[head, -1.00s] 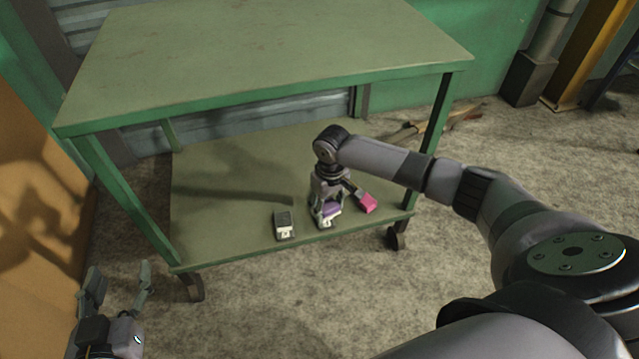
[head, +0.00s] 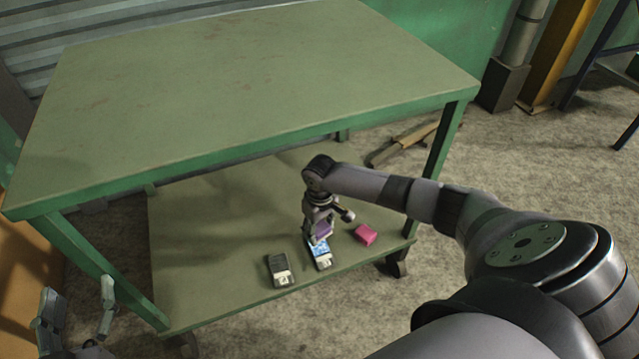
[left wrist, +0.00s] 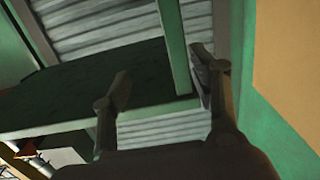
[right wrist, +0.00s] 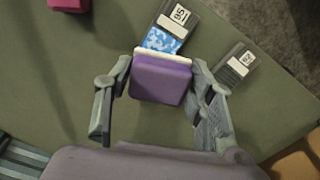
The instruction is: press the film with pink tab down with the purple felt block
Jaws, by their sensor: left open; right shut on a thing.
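My right gripper (head: 320,236) is shut on the purple felt block (right wrist: 160,80), which has a pale strip along its front edge. The block is at the near end of a device with a blue-and-white patterned face (right wrist: 163,40) and a numbered label (right wrist: 180,14). The device (head: 322,262) lies on the lower shelf. I cannot tell whether block and device touch. The patterned face is partly hidden behind the block, and I see no pink tab on it. My left gripper (head: 76,312) is open and empty, off the shelf at lower left; its fingers show in the left wrist view (left wrist: 165,90).
A second device with a dark face (head: 278,265) lies left of the first; it also shows in the right wrist view (right wrist: 235,68). A pink block (head: 365,235) lies to the right. The green table top (head: 250,80) overhangs the lower shelf (head: 200,250), whose left part is bare.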

